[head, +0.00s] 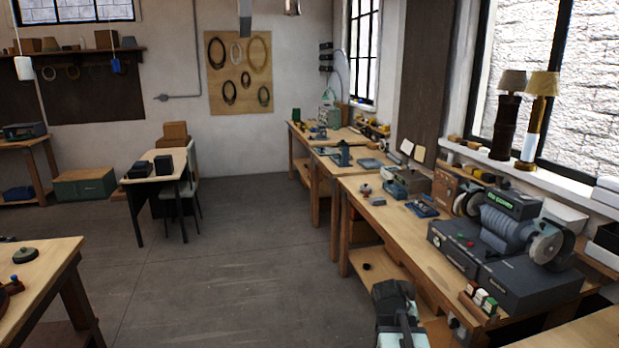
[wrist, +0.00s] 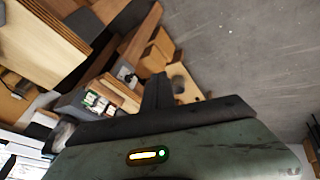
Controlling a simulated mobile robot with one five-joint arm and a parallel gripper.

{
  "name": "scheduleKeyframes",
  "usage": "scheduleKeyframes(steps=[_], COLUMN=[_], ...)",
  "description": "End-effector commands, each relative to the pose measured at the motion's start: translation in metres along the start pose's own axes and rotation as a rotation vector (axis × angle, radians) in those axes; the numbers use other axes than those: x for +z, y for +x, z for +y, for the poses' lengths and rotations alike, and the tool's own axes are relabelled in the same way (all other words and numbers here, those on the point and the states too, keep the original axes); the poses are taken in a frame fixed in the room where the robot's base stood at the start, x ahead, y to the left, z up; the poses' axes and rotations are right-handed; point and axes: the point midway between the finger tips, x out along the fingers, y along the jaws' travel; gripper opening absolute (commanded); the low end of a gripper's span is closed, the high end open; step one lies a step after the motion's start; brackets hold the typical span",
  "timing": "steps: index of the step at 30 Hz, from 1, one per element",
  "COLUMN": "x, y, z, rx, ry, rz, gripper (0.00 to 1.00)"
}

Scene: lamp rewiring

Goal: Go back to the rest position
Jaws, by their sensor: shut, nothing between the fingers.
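My gripper (wrist: 158,88) shows in the wrist view as dark fingers held together beyond the grey-green housing with a small lit indicator. Nothing is between the fingers. In the head view, part of my arm shows at the bottom, beside the front edge of the long workbench (head: 395,222). The fingertips are not clear there.
The bench carries a grinding machine (head: 510,235) and a wooden holder with small boxes (head: 480,298). Two lamps (head: 508,118) stand on the windowsill. A wooden table (head: 45,275) is at the lower left. The grey floor (head: 230,265) between is clear.

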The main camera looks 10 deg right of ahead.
Motion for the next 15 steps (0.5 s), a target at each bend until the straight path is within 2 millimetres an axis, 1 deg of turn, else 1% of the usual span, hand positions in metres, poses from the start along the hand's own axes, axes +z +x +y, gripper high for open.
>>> scheduleKeyframes(steps=[1, 2, 3, 5, 6, 7, 8, 9, 12, 15], x=[0.006, 0.012, 0.022, 0.039, 0.052, 0.062, 0.073, 0.087, 0.113, 0.122], y=[-0.014, -0.022, -0.033, -0.049, -0.059, -0.066, -0.072, -0.078, -0.089, -0.093], z=[-0.046, -0.07, -0.101, -0.14, -0.162, -0.175, -0.185, -0.193, -0.2, -0.2], rx=[-0.055, -0.088, -0.132, -0.194, -0.233, -0.261, -0.288, -0.326, -0.394, -0.406], ry=[-0.05, -0.077, -0.112, -0.163, -0.192, -0.211, -0.227, -0.24, -0.262, -0.282], rz=[-0.014, -0.028, -0.051, -0.092, -0.124, -0.151, -0.181, -0.23, -0.332, -0.371], gripper=[0.0, 0.0, 0.0, 0.0, 0.0, 0.0, 0.0, 0.0, 0.0, 0.0])
